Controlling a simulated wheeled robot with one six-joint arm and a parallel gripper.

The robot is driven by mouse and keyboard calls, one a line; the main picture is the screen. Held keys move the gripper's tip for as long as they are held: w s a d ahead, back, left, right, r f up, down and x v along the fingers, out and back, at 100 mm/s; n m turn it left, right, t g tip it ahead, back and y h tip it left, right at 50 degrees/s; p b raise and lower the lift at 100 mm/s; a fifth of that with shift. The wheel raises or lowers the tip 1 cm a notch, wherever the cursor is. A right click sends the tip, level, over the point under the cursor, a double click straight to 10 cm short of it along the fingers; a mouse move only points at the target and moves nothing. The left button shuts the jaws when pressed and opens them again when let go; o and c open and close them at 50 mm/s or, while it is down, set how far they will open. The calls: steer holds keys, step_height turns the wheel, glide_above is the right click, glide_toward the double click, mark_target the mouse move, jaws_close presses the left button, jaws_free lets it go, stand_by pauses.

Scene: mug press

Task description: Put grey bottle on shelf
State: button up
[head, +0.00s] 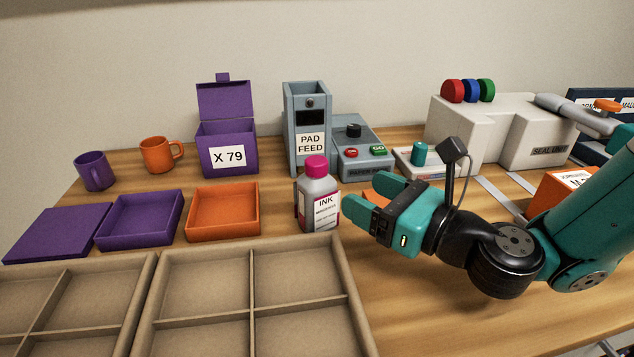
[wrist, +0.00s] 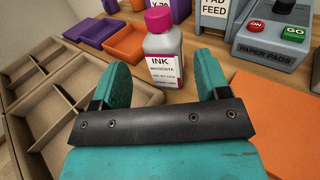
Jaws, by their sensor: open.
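The grey bottle (head: 319,200) has a magenta cap and an INK MAGENTA label. It stands upright on the wooden table, in front of the pad feed box. It also shows in the wrist view (wrist: 163,60), beyond and between my fingertips. My gripper (head: 364,192) is open and empty, just right of the bottle, with its fingers pointing towards it. In the wrist view my gripper (wrist: 163,78) has its two teal fingers spread wide. A small gap between the fingers and the bottle seems to remain. I cannot make out a shelf in either view.
Divided cardboard trays (head: 250,252) lie at front left. An orange tray (head: 222,212) and a purple tray (head: 140,218) lie left of the bottle. The pad feed box (head: 309,125) and button box (head: 362,150) stand behind. A seal unit (head: 500,130) stands at right.

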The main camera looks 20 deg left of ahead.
mark_target(325, 173)
steer(key=p+x, duration=0.1)
steer(key=x, duration=0.3)
steer(key=shift+w+a, duration=0.1)
steer(key=shift+a, duration=0.3)
steer(key=p+x, duration=0.2)
steer(key=x, duration=0.3)
steer(key=shift+w+a, duration=0.15)
steer(key=shift+a, duration=0.25)
jaws_close()
